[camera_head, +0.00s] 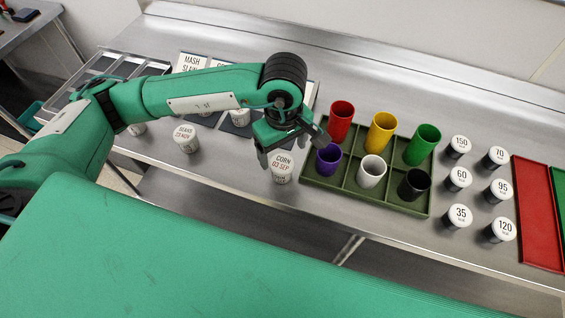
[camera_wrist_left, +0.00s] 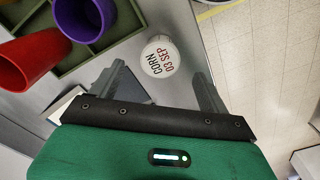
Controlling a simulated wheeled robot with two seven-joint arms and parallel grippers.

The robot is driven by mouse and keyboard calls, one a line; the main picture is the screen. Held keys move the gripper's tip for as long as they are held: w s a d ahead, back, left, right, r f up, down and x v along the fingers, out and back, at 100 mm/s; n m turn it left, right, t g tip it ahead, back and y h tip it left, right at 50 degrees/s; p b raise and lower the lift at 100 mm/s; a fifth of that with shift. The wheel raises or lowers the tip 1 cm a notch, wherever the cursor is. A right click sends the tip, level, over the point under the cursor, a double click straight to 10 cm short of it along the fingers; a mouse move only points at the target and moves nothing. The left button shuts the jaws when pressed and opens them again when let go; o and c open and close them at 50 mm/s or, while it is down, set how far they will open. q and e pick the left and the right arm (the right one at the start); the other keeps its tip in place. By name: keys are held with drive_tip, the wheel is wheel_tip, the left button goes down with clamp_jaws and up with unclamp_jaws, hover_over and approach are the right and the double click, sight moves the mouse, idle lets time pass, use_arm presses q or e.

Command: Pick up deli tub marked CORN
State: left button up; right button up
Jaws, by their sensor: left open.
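The deli tub marked CORN (camera_head: 281,168) stands upright on the steel counter (camera_head: 230,180), just left of the green cup tray. Its white lid reads CORN 03 SEP. My left gripper (camera_head: 290,152) is above and beside the tub, close to it, with its fingers apart. In the left wrist view the tub (camera_wrist_left: 160,57) lies ahead of the open fingers (camera_wrist_left: 158,88), roughly centred between them and not gripped. My right gripper is in neither view.
The cup tray (camera_head: 352,186) holds several coloured cups; its purple cup (camera_head: 328,158) is close to my left gripper. Another lidded tub (camera_head: 186,138) stands to the left. Several numbered jars (camera_head: 458,178) and a red tray (camera_head: 537,215) are at the right. The counter's front edge is near the CORN tub.

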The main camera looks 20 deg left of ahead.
sight(282, 163)
use_arm(q)
drive_tip(key=f, duration=0.2)
drive_tip(key=shift+w+f, duration=0.2)
drive_tip(key=shift+f, duration=0.1)
drive_tip(key=shift+s+f+p, duration=0.15)
drive_tip(key=shift+f+p, duration=0.55)
drive_tip(key=shift+f, duration=0.05)
drive_tip(key=f+p, duration=0.1)
drive_tip(key=f, duration=0.2)
drive_tip(key=shift+a+f+p, duration=0.2)
drive_tip(key=shift+p, duration=0.1)
drive_tip(key=shift+f, duration=0.45)
drive_tip(key=c, duration=1.1)
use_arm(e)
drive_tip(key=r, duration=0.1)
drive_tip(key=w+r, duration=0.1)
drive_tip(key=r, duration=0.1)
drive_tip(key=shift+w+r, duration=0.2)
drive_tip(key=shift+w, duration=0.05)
